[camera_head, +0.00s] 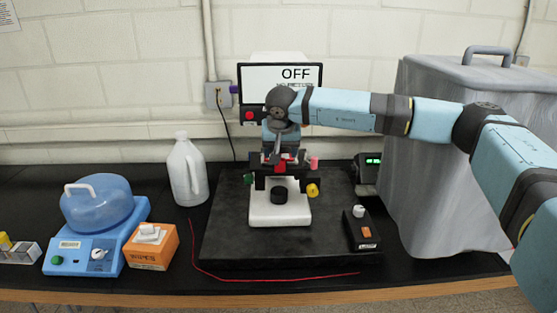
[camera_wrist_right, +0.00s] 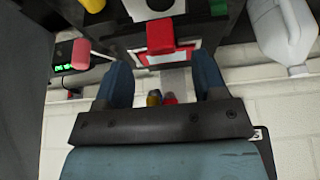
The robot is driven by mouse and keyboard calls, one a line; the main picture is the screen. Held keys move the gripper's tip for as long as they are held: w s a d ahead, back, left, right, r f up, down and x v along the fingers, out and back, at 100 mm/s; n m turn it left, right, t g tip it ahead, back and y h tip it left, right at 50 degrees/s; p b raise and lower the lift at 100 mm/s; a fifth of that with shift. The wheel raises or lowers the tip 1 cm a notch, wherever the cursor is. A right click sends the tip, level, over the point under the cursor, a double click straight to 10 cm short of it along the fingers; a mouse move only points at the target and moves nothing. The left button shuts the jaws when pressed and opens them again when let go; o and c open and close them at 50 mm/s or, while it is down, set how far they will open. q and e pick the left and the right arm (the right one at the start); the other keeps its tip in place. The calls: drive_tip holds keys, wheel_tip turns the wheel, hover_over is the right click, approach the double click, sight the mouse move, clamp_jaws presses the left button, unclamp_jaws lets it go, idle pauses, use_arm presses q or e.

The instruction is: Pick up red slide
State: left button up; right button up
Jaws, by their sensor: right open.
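A red slide (camera_head: 286,168) sits at the stage of the microscope (camera_head: 280,208) in the middle of the table. In the right wrist view the red slide (camera_wrist_right: 160,37) shows as a bright red block just beyond my fingertips. My right gripper (camera_head: 280,151) hangs over the stage. In its wrist view, the right gripper (camera_wrist_right: 163,70) has its two blue fingers spread apart, with nothing between them. The slide lies ahead of the gap, roughly centred; I cannot tell whether the fingers touch anything. My left gripper is not in view.
The microscope stands on a black slab (camera_head: 225,240). A white jug (camera_head: 186,172), an orange wipes box (camera_head: 152,247) and a blue-lidded device (camera_head: 97,212) stand to the left. A small control box (camera_head: 360,228) and a large grey-covered object (camera_head: 440,150) stand to the right.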

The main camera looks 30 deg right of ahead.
sight(280, 172)
drive_tip(key=p+x, duration=0.2)
drive_tip(key=x, duration=0.3)
drive_tip(key=shift+w+f, duration=0.2)
drive_tip(key=shift+w, duration=0.05)
drive_tip(key=c, duration=1)
drive_tip(key=shift+r, duration=0.1)
